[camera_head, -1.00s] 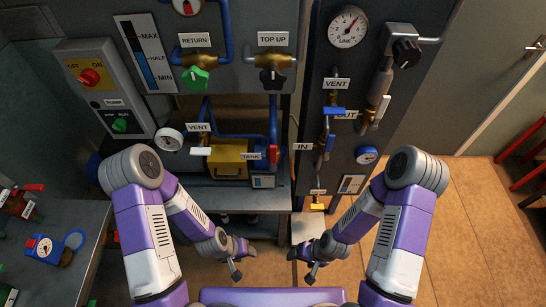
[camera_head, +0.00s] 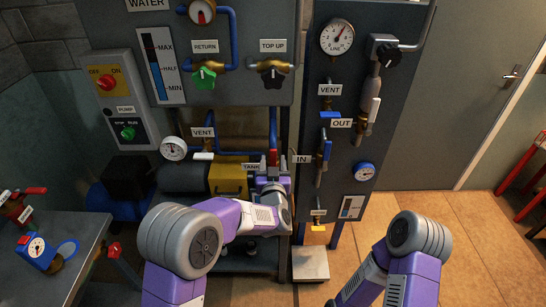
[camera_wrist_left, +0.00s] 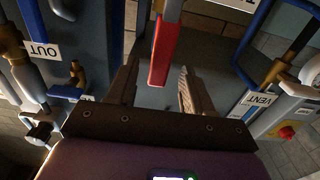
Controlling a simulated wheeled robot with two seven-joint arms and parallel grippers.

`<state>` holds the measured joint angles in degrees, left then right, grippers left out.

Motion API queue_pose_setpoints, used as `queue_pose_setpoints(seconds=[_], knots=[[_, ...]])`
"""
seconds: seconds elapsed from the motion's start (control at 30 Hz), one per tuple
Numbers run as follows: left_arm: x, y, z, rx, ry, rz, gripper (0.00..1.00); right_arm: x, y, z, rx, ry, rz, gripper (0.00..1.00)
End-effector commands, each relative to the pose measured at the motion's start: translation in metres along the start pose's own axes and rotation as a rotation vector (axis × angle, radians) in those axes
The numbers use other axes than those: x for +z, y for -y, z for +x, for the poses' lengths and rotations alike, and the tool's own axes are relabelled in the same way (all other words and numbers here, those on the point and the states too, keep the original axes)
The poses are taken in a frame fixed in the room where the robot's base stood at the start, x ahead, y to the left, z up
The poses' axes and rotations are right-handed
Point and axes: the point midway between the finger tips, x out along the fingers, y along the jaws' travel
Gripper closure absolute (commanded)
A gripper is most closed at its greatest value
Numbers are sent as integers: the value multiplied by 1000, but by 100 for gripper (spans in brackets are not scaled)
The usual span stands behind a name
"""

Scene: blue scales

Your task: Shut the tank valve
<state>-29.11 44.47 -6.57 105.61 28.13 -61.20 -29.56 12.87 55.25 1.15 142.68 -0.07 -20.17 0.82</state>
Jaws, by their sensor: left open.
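The tank valve's red lever (camera_head: 273,157) stands upright just right of the TANK label (camera_head: 251,166), at the lower end of a blue pipe. My left gripper (camera_head: 272,181) is raised in front of it, and the wrist partly hides the valve's surroundings. In the left wrist view the red lever (camera_wrist_left: 164,52) comes down from the top between the two open fingers (camera_wrist_left: 158,78).
A yellow box (camera_head: 228,177) sits left of the valve. The IN valve with a blue handle (camera_head: 327,150) is on the panel to the right. A side table (camera_head: 80,240) stands at lower left.

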Motion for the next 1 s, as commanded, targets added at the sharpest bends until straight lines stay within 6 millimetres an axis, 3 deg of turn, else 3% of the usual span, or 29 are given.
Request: queue_pose_setpoints(seconds=[0.3,0.77,1.0], knots=[[2,0,42,1,2,0,49,0,-1,3,0,0,0,26],[2,0,52,2,4,0,49,0,-1,3,0,1,0,26],[2,0,52,2,4,0,86,0,-1,3,0,1,0,26]])
